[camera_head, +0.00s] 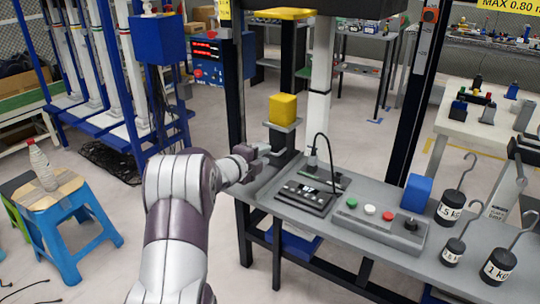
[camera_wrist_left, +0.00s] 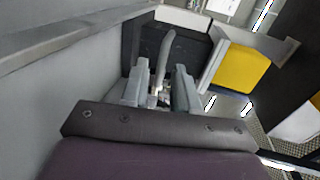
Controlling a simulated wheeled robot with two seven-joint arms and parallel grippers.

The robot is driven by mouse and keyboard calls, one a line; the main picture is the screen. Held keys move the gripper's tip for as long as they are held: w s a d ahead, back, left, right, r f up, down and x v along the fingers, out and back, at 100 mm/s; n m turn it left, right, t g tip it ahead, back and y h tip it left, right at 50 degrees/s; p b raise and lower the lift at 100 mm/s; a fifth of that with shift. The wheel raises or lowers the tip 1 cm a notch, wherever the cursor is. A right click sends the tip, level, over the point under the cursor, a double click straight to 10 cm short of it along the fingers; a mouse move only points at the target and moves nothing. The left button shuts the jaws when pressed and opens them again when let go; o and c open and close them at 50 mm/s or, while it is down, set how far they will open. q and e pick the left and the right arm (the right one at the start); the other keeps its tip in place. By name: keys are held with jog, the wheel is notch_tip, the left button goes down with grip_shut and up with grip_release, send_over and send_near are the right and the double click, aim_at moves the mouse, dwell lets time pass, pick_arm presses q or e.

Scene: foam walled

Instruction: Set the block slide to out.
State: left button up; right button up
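A yellow block (camera_head: 283,108) sits on a small grey plate (camera_head: 284,126) beside the dark post at the back left of the grey bench. My left gripper (camera_head: 264,151) is just below and left of the plate, partly hard to make out in the head view. In the left wrist view, its two fingers (camera_wrist_left: 160,85) stand apart on either side of a slim, curved grey handle (camera_wrist_left: 166,50). Small gaps seem to show beside the handle, so it looks around it rather than clamped. The yellow block (camera_wrist_left: 241,70) shows to the right there. My right gripper is not in view.
The bench holds a keypad box (camera_head: 305,197), a button panel (camera_head: 381,224), a blue block (camera_head: 416,192) and several hooked weights (camera_head: 450,207). A blue stool (camera_head: 66,208) with a bottle stands at left. Dark uprights flank the bench.

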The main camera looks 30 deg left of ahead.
aim_at(279, 142)
pick_arm(q)
jog(key=shift+x, duration=1.75)
jog(key=shift+r, duration=0.1)
jog(key=shift+c, duration=0.4)
grip_shut()
